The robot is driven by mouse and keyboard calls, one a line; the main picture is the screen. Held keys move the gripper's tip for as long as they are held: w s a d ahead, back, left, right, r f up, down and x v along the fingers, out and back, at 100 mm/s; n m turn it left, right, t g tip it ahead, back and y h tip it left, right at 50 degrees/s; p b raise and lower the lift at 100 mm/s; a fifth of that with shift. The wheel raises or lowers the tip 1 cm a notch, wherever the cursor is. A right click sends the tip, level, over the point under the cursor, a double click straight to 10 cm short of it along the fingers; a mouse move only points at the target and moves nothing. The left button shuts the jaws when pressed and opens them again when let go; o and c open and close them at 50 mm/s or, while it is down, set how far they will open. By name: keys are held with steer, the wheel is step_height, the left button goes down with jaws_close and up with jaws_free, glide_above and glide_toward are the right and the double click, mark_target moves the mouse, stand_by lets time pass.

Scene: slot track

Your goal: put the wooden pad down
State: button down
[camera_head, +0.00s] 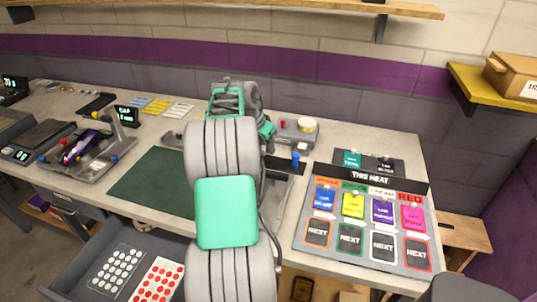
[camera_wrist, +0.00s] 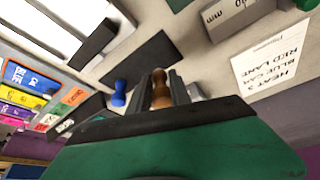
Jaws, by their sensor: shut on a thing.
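In the wrist view, my gripper (camera_wrist: 161,91) is shut on a brown wooden knob-like piece, the visible part of the wooden pad (camera_wrist: 160,78). The rest of the pad is hidden by the fingers and the gripper body. A dark flat rectangle (camera_wrist: 140,55) lies on the bench beyond the fingertips. I cannot tell whether the pad touches anything. A blue peg-shaped piece (camera_wrist: 119,94) stands just left of the fingers; it also shows in the head view (camera_head: 295,158). In the head view my arm hides the gripper's fingers and the pad.
A sloped board with coloured cards (camera_head: 365,222) stands at the right of the bench. A green mat (camera_head: 150,182) lies left of my arm. A grey stand (camera_head: 90,155) is further left. A printed white card (camera_wrist: 270,62) lies right in the wrist view. An open drawer (camera_head: 75,268) juts out in front.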

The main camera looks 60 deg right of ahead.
mark_target(267, 152)
steer(key=shift+s+d+f, duration=0.1)
steer(key=shift+d+f, duration=0.05)
steer(key=shift+f, duration=0.8)
steer(key=shift+s+d+f, duration=0.1)
steer(key=shift+f, duration=0.85)
steer(key=shift+f, duration=0.1)
steer(key=shift+f, duration=0.2)
steer(key=c, duration=1.2)
jaws_free()
steer(key=shift+r, duration=0.1)
